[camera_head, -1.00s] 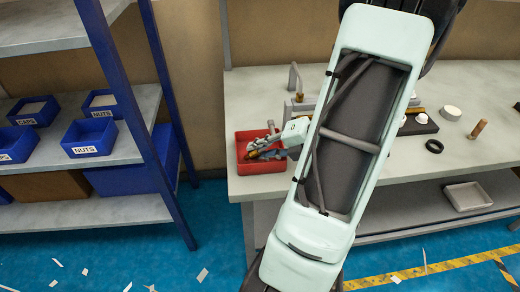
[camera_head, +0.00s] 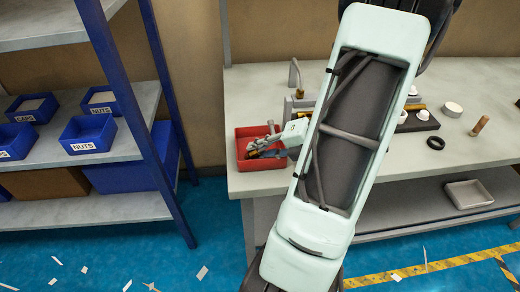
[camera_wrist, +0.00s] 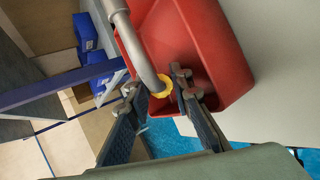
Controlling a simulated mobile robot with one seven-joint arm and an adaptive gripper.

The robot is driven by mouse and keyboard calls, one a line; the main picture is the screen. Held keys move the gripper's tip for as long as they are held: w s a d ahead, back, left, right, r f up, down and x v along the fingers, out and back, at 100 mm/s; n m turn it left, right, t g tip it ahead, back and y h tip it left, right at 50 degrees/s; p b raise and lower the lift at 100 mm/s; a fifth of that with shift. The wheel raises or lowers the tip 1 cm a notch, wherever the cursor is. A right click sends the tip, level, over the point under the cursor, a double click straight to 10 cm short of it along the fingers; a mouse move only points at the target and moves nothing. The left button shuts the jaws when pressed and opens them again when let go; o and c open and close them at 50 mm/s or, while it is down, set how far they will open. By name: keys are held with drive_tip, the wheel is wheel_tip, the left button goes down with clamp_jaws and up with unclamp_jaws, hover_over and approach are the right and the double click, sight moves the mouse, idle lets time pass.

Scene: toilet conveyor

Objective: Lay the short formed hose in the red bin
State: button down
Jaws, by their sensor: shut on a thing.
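The short formed hose (camera_wrist: 136,45) is a grey bent tube with a yellow end. In the wrist view it lies between the two fingers of my gripper (camera_wrist: 157,92), which is shut on it near the yellow end. The red bin (camera_wrist: 212,50) is behind and around the hose in that view. In the head view the red bin (camera_head: 262,187) stands at the left end of the bench, and my gripper (camera_head: 257,150) is over its opening. A grey end (camera_head: 271,127) sticks up by the bin's back. Whether the hose touches the bin is unclear.
The grey bench (camera_head: 455,150) carries a bent metal tap (camera_head: 294,75), a black ring (camera_head: 435,143) and a wooden peg (camera_head: 479,125). My arm hides the bench's middle. Blue bins (camera_head: 88,135) stand on the shelf at left.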

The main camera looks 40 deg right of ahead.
drive_tip(key=shift+s+a+f, duration=0.1)
drive_tip(key=shift+s+f, duration=0.05)
drive_tip(key=shift+f, duration=0.15)
drive_tip(key=c, duration=1.7)
unclamp_jaws()
drive_tip(key=shift+c, duration=0.2)
drive_tip(key=shift+o, duration=0.4)
drive_tip(key=shift+s+f, duration=0.1)
drive_tip(key=shift+s+d+r, duration=0.25)
drive_tip(key=shift+s, duration=0.05)
drive_tip(key=v, duration=1.1)
drive_tip(key=shift+w+r, duration=0.15)
drive_tip(key=shift+r, duration=0.3)
drive_tip(key=shift+w, duration=0.1)
